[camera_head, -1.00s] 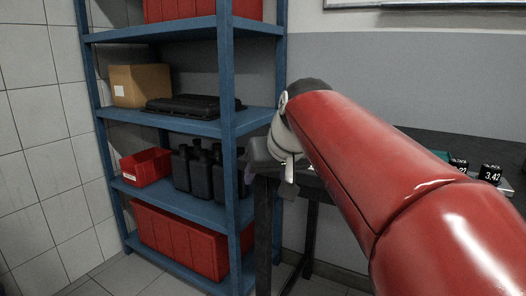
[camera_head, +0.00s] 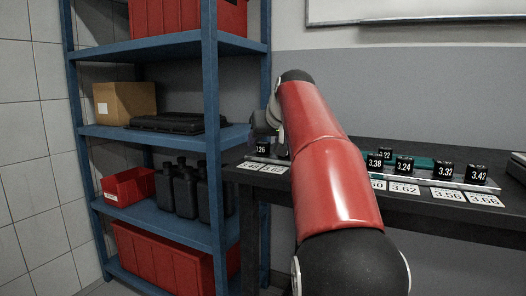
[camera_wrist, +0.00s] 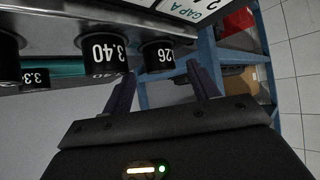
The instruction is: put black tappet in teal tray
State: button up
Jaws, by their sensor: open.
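Several black tappets with white numbers stand in a row on a metal rail on the bench, among them 3.38 (camera_head: 375,161), 3.24 (camera_head: 404,165) and 3.42 (camera_head: 478,174). The tappet ending in 26 (camera_head: 262,149) is at the left end. The teal tray (camera_head: 424,162) lies behind the row, partly hidden. In the wrist view, my gripper (camera_wrist: 162,73) is open and empty. The 26 tappet (camera_wrist: 157,57) is just beyond and roughly between its fingertips. The 3.40 tappet (camera_wrist: 105,48) is beside it to the left. A teal strip (camera_wrist: 68,67) shows behind.
White number cards (camera_head: 450,195) lie along the front of the black bench (camera_head: 410,213). A blue shelf (camera_head: 180,135) with red bins (camera_head: 127,186) and black bottles (camera_head: 186,190) stands at the left. My arm hides the middle of the row.

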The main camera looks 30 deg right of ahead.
jog(key=x, duration=0.3)
jog(key=shift+s+a, duration=0.1)
jog(key=shift+c, duration=0.2)
jog(key=c, duration=1.1)
jog(key=shift+r, duration=0.2)
